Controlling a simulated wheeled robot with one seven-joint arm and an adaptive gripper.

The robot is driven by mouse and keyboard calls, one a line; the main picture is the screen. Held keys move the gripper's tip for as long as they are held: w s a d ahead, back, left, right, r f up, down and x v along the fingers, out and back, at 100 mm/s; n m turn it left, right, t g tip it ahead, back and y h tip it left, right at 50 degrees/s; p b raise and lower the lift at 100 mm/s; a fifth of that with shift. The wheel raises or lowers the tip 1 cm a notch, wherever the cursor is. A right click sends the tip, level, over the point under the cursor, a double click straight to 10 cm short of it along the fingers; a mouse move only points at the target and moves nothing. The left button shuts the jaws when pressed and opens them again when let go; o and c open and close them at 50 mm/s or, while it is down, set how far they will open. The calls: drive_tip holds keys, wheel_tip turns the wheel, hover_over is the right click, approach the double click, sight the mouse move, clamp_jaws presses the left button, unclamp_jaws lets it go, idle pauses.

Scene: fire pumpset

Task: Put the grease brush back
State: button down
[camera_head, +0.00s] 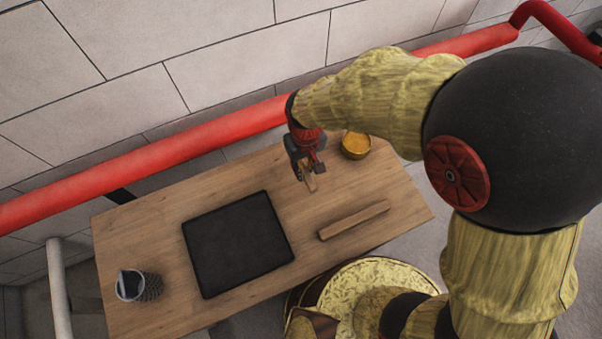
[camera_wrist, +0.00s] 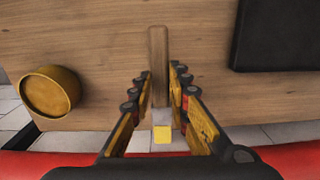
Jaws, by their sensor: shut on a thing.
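The grease brush has a wooden handle, seen in the wrist view (camera_wrist: 158,60), with a pale ferrule and a small yellow tip at the lower end. My gripper (camera_wrist: 160,98) is shut on its handle, with one finger on each side. In the head view the brush (camera_head: 309,184) hangs below my gripper (camera_head: 306,168), over the far part of the wooden table (camera_head: 160,225). I cannot tell whether it touches the table. A gold bowl with orange content (camera_head: 356,145) stands right of my gripper; in the wrist view the bowl (camera_wrist: 50,92) is at the left.
A black square mat (camera_head: 238,244) lies mid-table. A wooden strip (camera_head: 353,220) lies to its right. A mesh cup (camera_head: 138,286) with a dark flat thing in it stands at the left. A red pipe (camera_head: 150,162) runs along the wall behind. Bare wood lies between mat and strip.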

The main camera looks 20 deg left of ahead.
drive_tip(key=shift+a+f+b, duration=0.25)
drive_tip(key=shift+f+b, duration=0.2)
drive_tip(key=shift+f, duration=0.55)
drive_tip(key=shift+a+f+b, duration=0.25)
drive_tip(key=shift+f+b, duration=0.2)
drive_tip(key=shift+f, duration=0.55)
drive_tip(key=shift+f, duration=0.15)
drive_tip(key=c, duration=1.7)
unclamp_jaws()
wheel_tip(320, 180, up, 12)
drive_tip(key=p, duration=0.4)
